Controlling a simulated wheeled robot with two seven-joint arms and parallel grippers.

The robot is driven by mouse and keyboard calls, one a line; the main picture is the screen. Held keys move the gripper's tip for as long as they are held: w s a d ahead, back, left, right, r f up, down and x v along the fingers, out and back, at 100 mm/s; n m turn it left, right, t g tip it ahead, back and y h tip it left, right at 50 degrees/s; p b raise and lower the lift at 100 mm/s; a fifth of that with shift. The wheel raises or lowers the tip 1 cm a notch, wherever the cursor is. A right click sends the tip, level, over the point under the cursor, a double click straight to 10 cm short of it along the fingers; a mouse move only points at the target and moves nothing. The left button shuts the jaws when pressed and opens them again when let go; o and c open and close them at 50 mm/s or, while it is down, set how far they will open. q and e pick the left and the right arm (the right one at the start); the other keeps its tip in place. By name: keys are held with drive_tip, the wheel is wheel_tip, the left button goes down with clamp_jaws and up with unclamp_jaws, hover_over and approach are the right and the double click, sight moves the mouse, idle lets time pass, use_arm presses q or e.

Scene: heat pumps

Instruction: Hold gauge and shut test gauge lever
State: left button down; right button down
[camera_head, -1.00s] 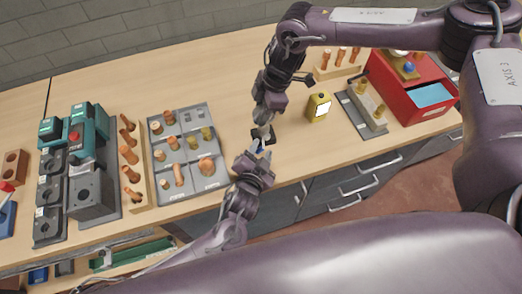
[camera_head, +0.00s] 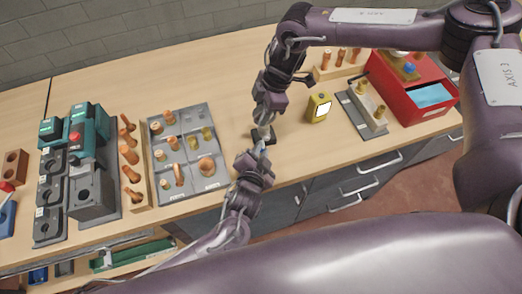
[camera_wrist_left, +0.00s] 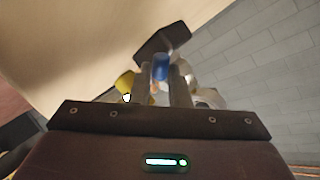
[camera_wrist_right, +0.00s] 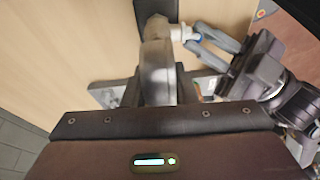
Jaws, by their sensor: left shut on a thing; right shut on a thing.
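The test gauge (camera_wrist_right: 157,65) shows in the right wrist view as a pale metal body with a white side fitting, beside a black block (camera_wrist_right: 155,10). My right gripper (camera_head: 264,128) is shut on the gauge body from above. The blue test gauge lever (camera_wrist_left: 160,67) sits between the fingers of my left gripper (camera_wrist_left: 161,85), which is shut on it. In the right wrist view the lever (camera_wrist_right: 197,38) shows at the left gripper's fingertips, beside the white fitting. In the head view my left gripper (camera_head: 262,148) is just below the right one, and the grippers mostly hide the gauge.
A grey tray (camera_head: 180,110) with copper and brass fittings lies left of the grippers. A yellow device (camera_head: 319,106) with a white screen stands to the right, then a grey plate with brass fittings (camera_head: 365,108) and a red box (camera_head: 415,85). The bench's front edge is close.

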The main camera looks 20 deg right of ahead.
use_arm(q)
drive_tip(key=shift+r+m+g+y, duration=0.3)
drive_tip(key=shift+r+m+y, duration=0.2)
drive_tip(key=shift+m+y, duration=0.6)
drive_tip(key=shift+r+m+y, duration=0.2)
drive_tip(key=shift+m+y, duration=0.35)
drive_tip(key=shift+y, duration=0.05)
drive_tip(key=shift+r+m+y, duration=0.2)
drive_tip(key=shift+m+y, duration=0.35)
drive_tip(key=shift+y, duration=0.05)
drive_tip(key=shift+s, duration=0.1)
use_arm(e)
drive_tip(key=shift+a+r, duration=0.1)
use_arm(q)
drive_tip(key=c, duration=1.4)
unclamp_jaws()
drive_tip(key=shift+r, duration=0.1)
drive_tip(key=shift+v, duration=5.95)
drive_tip(key=shift+d+r, duration=0.1)
drive_tip(key=shift+r, duration=0.05)
